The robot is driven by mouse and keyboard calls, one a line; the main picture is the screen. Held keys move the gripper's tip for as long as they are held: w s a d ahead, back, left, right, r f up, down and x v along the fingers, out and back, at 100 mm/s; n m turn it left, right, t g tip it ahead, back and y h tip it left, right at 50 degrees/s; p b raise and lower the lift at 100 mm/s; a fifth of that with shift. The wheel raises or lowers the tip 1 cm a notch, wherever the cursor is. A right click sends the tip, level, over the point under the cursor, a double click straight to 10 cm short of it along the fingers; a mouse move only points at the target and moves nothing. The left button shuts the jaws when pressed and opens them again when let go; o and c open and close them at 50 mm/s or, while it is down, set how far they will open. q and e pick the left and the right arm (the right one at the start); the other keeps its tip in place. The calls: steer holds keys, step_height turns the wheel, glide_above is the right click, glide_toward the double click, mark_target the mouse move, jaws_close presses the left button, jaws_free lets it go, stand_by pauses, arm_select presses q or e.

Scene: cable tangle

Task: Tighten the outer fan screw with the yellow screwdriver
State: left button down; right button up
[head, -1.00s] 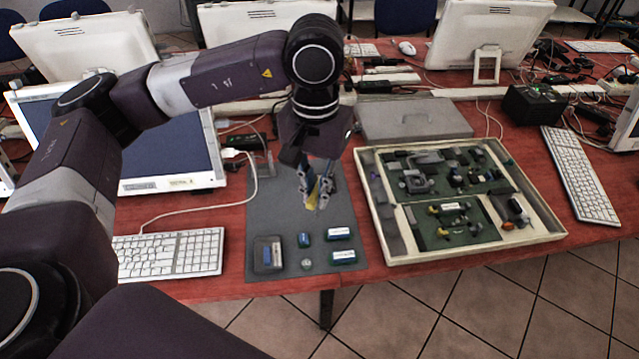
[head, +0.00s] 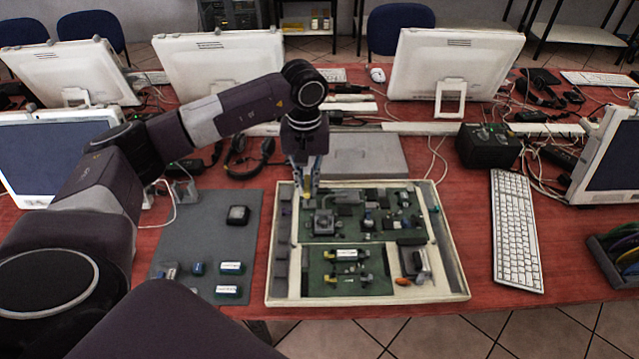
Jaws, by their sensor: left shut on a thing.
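My left gripper (head: 308,186) comes down over the upper left part of the open cream case (head: 456,268). It is shut on the yellow screwdriver (head: 309,190), of which only a small yellow part shows between the fingers. The fan (head: 323,222), a grey square unit, sits on the green board (head: 380,228) in the case, just below and right of the gripper in the picture. The gripper appears apart from the fan. The outer fan screw is too small to make out, and the screwdriver's tip cannot be told. My right gripper is not in view.
A grey mat (head: 208,225) left of the case holds a black item (head: 237,215) and small blue and green labelled boxes (head: 231,268). A closed grey box (head: 368,155) lies behind the case. A white keyboard (head: 516,230) and a black unit (head: 483,146) stand to the right.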

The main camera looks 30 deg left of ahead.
arm_select(q)
steer(key=shift+w+a+f, duration=0.1)
steer(key=shift+w+f, duration=0.05)
steer(key=shift+f, duration=0.05)
steer(key=shift+a+f+b, duration=0.15)
steer(key=shift+f+b, duration=0.25)
steer(key=shift+f, duration=0.25)
step_height(320, 180, down, 5)
steer(key=shift+r+b, duration=0.1)
steer(key=shift+b, duration=1.1)
steer(key=shift+f+b, duration=0.75)
steer(key=shift+f, duration=0.1)
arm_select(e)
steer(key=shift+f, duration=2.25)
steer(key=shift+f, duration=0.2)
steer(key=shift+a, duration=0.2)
arm_select(q)
steer(key=shift+f+b, duration=0.5)
steer(key=shift+b, duration=0.25)
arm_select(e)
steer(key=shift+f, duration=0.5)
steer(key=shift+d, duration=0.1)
